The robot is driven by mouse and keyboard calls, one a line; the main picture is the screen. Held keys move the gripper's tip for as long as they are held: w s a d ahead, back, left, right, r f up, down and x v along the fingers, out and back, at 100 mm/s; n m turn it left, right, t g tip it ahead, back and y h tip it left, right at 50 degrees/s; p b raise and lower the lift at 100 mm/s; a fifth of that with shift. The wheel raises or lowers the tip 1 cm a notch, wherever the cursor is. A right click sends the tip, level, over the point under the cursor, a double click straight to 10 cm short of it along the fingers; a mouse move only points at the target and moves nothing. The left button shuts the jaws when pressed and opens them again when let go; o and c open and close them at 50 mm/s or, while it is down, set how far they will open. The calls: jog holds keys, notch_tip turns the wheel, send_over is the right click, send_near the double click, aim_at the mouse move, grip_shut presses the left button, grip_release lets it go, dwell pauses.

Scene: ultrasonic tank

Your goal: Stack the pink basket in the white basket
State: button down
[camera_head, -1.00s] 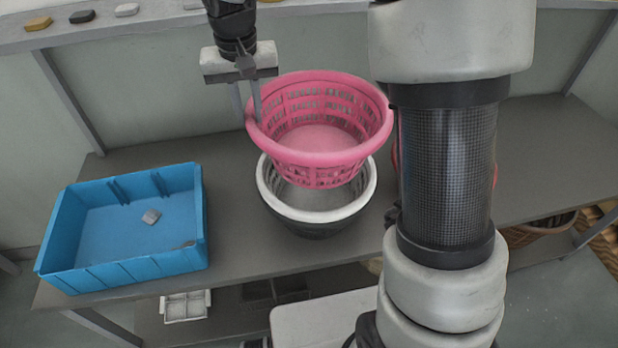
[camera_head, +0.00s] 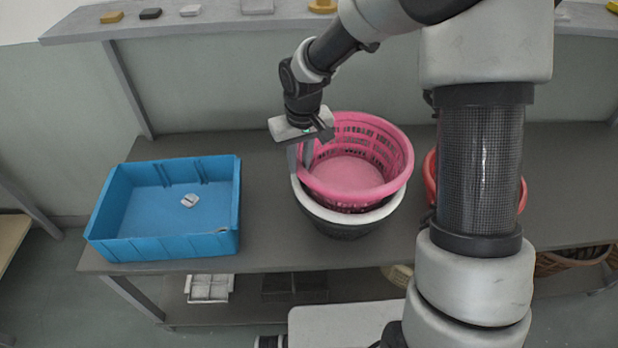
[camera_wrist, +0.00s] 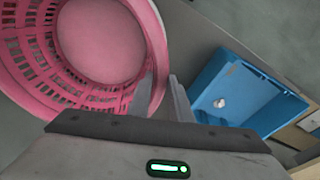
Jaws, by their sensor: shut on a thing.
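The pink basket (camera_head: 352,180) sits partly inside the white basket (camera_head: 345,217), whose pale rim and dark lower body show beneath it in the head view. The pink rim stands above the white rim; whether the pink basket rests on the white one is hidden. My gripper (camera_head: 302,160) is shut on the left side of the pink basket's rim. The wrist view shows the pink basket (camera_wrist: 100,40) at upper left, its wall at my fingers (camera_wrist: 163,95). The white basket cannot be made out in the wrist view.
A blue bin (camera_head: 165,235) with a small grey piece inside stands left on the grey table (camera_head: 265,240). A red basket (camera_head: 431,180) is partly hidden behind my arm at right. A shelf (camera_head: 230,22) with small blocks runs along the back.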

jog(key=shift+f, duration=2.2)
jog(key=shift+f+b, duration=0.65)
jog(key=shift+b, duration=0.05)
jog(key=c, duration=1.6)
grip_release()
jog(key=shift+r, duration=0.15)
